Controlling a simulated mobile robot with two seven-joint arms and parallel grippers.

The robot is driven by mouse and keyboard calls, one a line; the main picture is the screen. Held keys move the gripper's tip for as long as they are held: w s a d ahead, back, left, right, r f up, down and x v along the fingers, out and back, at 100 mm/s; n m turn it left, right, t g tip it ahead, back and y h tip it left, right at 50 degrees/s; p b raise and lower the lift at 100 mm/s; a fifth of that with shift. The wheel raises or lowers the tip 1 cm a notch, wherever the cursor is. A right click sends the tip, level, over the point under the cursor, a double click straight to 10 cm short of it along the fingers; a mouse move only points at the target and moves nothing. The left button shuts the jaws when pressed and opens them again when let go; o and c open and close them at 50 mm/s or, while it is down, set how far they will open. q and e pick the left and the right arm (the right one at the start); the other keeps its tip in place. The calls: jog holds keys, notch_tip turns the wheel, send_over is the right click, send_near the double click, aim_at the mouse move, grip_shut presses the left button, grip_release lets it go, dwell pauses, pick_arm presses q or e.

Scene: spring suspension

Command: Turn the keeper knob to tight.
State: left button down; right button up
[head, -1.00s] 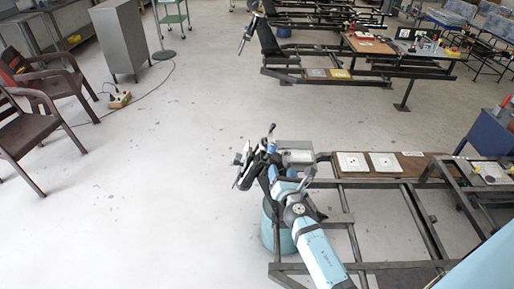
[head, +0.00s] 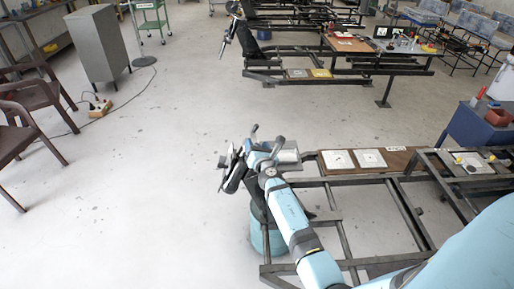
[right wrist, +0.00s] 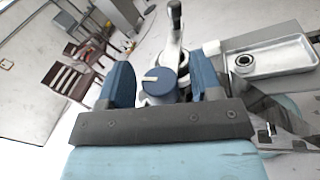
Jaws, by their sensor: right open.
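In the right wrist view, a round dark blue knob (right wrist: 158,81) with a white pointer mark sits on a grey metal fixture (right wrist: 180,62). The mark points left in that view. My right gripper (right wrist: 161,82) is open, with one blue finger on each side of the knob. The fingers look apart from the knob, though I cannot tell how deep they reach around it. In the head view, my right gripper (head: 256,160) is at the fixture on the near frame's left end, and my arm hides the knob. My left gripper is not in view.
A metal tray (right wrist: 268,57) holding a ring lies right of the fixture in the right wrist view. The dark steel frame (head: 345,181) carries a brown board (head: 394,159) with two white plates. A teal drum (head: 266,238) stands below.

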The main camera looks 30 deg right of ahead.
jog(key=shift+c, duration=0.4)
jog(key=c, duration=0.8)
jog(key=m+g+h+p, duration=0.2)
jog(key=p, duration=0.1)
jog(key=shift+r+h, duration=0.25)
jog(key=shift+h, duration=0.05)
jog(key=shift+c, duration=0.2)
jog(key=shift+f+m+g+h+p, duration=0.2)
jog(key=shift+m+g+h+p, duration=0.2)
jog(key=shift+g+p, duration=0.1)
jog(key=shift+f, duration=0.1)
jog(key=o, duration=0.9)
jog(key=shift+s, duration=0.1)
